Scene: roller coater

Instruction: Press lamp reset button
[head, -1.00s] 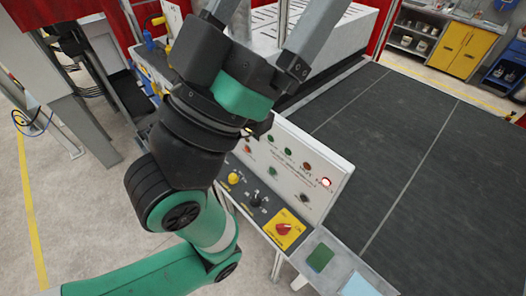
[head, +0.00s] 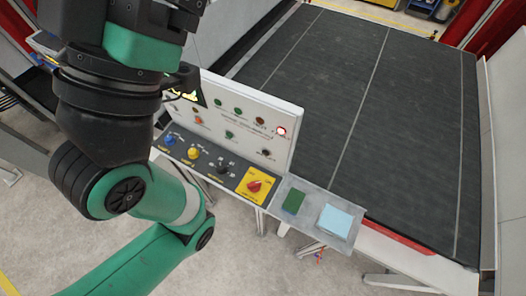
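The control panel (head: 252,112) has an upright white face with several green and red lamps. One red lamp (head: 282,131) at its right end is lit. Below are an orange-red button (head: 198,121), a green button (head: 229,134) and a black button (head: 266,152). The labels are too small to read, so I cannot tell which is lamp reset. My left gripper (head: 155,15) is above and left of the panel, apart from these buttons. My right gripper is out of view.
A wide dark conveyor (head: 385,110) stretches behind.

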